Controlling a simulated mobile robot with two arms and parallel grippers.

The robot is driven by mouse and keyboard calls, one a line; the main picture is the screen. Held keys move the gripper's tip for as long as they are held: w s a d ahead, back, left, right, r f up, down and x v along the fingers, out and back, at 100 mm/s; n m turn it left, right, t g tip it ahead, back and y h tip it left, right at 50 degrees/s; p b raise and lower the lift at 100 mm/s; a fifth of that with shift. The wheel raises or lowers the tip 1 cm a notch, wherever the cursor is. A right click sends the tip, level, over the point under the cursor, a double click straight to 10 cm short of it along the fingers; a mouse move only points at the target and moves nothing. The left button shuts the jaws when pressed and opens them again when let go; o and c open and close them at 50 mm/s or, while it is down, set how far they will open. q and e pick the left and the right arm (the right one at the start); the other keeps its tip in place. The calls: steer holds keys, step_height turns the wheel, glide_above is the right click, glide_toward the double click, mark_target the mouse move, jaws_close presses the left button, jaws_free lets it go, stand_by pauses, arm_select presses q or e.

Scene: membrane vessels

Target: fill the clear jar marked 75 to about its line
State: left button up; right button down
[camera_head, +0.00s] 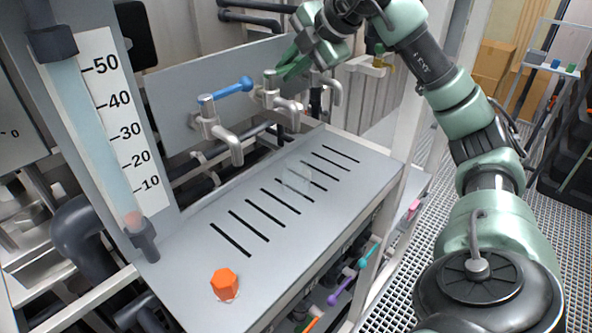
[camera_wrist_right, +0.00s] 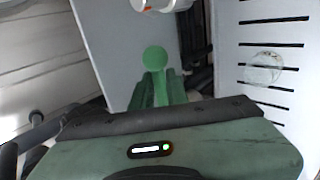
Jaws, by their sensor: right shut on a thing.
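A clear jar (camera_head: 297,178) stands on the slotted grey bench (camera_head: 190,268), below and in front of the taps. It also shows as a faint round outline in the right wrist view (camera_wrist_right: 263,68). Its 75 mark and any liquid in it cannot be made out. My right gripper (camera_head: 290,68) is shut on the green tap handle (camera_wrist_right: 155,62) at the back of the bench. The tap's metal spout (camera_head: 290,108) points down toward the bench. No stream shows from it. My left gripper is out of view.
A tap with a blue handle (camera_head: 232,87) is left of the green one. A clear gauge tube (camera_head: 95,130) beside a 10-to-50 scale (camera_head: 125,125) holds a pinkish float near its bottom. An orange hexagonal piece (camera_head: 224,284) sits at the bench's near end.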

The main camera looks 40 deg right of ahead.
steer(key=s+m+h+p, duration=0.1)
steer(key=m, duration=0.1)
steer(key=m+h+p, duration=0.1)
steer(key=m+h, duration=0.1)
steer(key=s+m+g+h+p, duration=0.1)
steer(key=m, duration=0.1)
steer(key=shift+s+a+h, duration=0.3)
stand_by(7.1)
